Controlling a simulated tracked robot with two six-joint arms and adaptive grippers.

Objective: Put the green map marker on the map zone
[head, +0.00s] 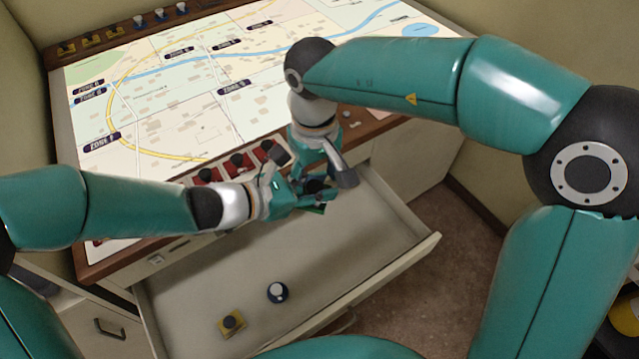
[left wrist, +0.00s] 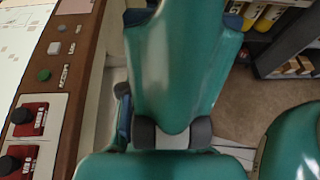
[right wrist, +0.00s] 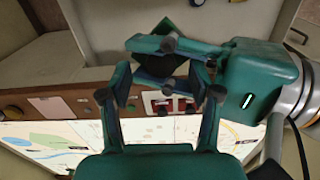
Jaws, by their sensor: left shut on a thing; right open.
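My left gripper (head: 318,198) is shut on a small dark-topped thing (head: 314,186) over the back of the open drawer. I take this thing to be the green map marker, but the fingers hide most of it and its green blends with them. My right gripper (head: 322,176) is open, with its fingers close around the held marker; I cannot tell whether they touch it. In the right wrist view, the left gripper (right wrist: 165,58) reaches in from the right between the right fingers. The map (head: 190,95), with several dark zone labels, lies on the console top behind both grippers.
In the open drawer (head: 385,262) lie a yellow-based marker (head: 231,322) and a blue and white one (head: 278,293). Red switches (head: 238,164) line the console's front edge near the left gripper. Several yellow and blue markers stand along the back edge. The map's middle is clear.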

